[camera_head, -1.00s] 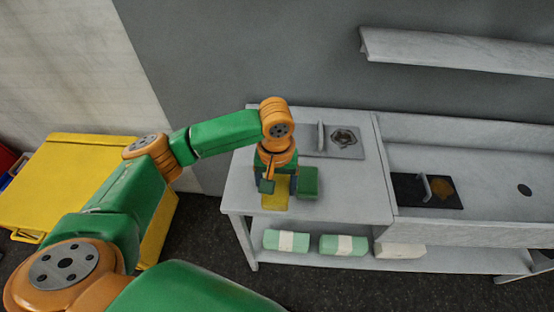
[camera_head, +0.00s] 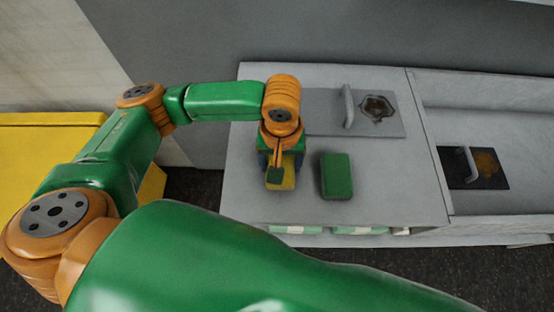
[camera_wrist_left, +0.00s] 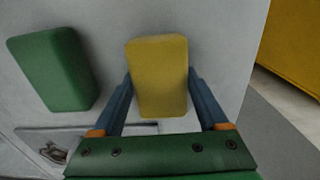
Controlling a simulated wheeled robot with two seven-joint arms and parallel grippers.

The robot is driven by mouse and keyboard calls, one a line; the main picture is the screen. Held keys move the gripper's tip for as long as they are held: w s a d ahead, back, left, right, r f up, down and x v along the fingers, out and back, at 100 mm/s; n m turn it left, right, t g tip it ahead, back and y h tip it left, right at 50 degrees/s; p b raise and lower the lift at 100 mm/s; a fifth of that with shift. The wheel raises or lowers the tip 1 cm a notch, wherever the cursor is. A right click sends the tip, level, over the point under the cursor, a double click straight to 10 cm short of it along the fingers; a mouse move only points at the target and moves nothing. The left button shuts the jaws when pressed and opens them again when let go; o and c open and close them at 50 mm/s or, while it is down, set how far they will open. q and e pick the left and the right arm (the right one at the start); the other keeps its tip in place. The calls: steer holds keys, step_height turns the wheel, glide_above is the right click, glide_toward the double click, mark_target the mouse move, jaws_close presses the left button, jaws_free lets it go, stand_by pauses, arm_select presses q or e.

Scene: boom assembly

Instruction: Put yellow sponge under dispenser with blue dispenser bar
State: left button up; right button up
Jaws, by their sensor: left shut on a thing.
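My left gripper (camera_head: 283,172) is over the left part of the white table, with its fingers on both sides of the yellow sponge (camera_head: 288,181). In the left wrist view the sponge (camera_wrist_left: 158,76) sits between the two blue fingers (camera_wrist_left: 160,95), and the gripper is shut on it. Whether the sponge touches the table is hard to tell. A green sponge (camera_head: 337,175) lies on the table, a little right of the gripper in the head view. No dispenser and no blue dispenser bar show clearly. My right gripper is not in view.
A grey plate with a handle and a dark stain (camera_head: 376,108) is at the back of the table (camera_head: 395,180). A dark plate (camera_head: 473,167) lies in the basin at right. Pale green packs (camera_head: 358,230) are on the lower shelf. A yellow cabinet (camera_head: 50,120) stands left.

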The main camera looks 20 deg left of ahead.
arm_select(q)
steer(key=shift+s+d, duration=0.2)
steer(key=shift+s, duration=0.1)
steer(key=o, duration=1.2)
steer(key=shift+w+a+f, duration=0.1)
steer(key=shift+w, duration=0.05)
